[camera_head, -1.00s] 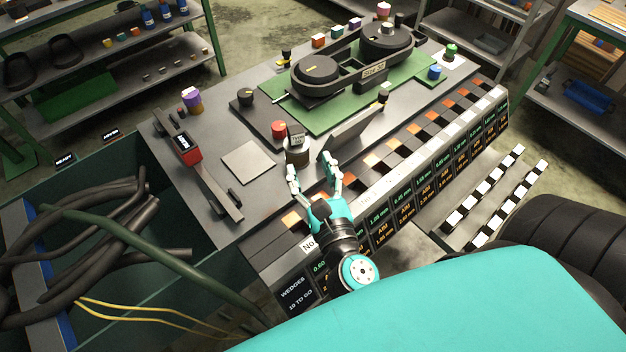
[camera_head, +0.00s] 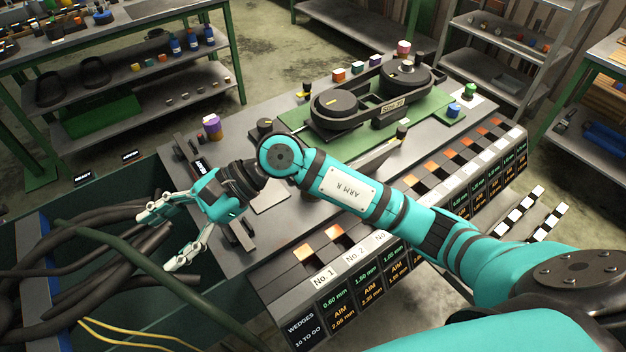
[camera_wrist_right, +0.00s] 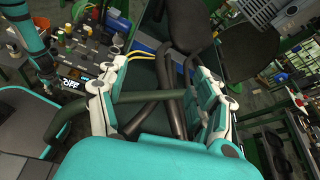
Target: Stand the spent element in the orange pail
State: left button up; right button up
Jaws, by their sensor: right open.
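I cannot pick out a spent element or an orange pail in either view. My right gripper (camera_head: 155,242) is open and empty in the head view, reaching left past the bench end. Its fingers point toward the dark hoses (camera_head: 75,262) in and over the dark green bin (camera_head: 140,328). I cannot tell whether a finger touches a hose. My left gripper is out of view.
My right arm crosses the grey bench (camera_head: 270,235) and hides part of it. A belt drive (camera_head: 370,95) stands on a green mat (camera_head: 330,140). Numbered wedge slots (camera_head: 350,258) line the front edge.

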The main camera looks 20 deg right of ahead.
jog(key=w+d+m+h, duration=0.1)
jog(key=w+d+h, duration=0.3)
jog(key=d, duration=0.3)
jog(key=w+d+m+h, duration=0.1)
jog(key=w+d+h, duration=0.25)
jog(key=d, duration=0.45)
jog(key=w+d+r+m+t+h, duration=0.15)
jog(key=d+r+m+h, duration=0.4)
jog(key=d, duration=0.75)
jog(key=shift+n+g+h, duration=0.25)
jog(key=shift+n+h, duration=0.05)
jog(key=shift+n, duration=0.35)
notch_tip(320, 180, down, 10)
jog(key=p, duration=0.3)
jog(key=shift+w+d+f, duration=0.1)
jog(key=shift+f, duration=0.1)
jog(key=shift+d+f+p, duration=0.15)
jog(key=shift+f+p, duration=0.35)
jog(key=shift+p, duration=0.15)
jog(key=f, duration=0.1)
jog(key=f+p, duration=0.2)
jog(key=shift+d+f, duration=0.3)
jog(key=shift+f, duration=0.45)
jog(key=c, duration=1.2)
jog(key=shift+w, duration=0.1)
jog(key=shift+c, duration=0.2)
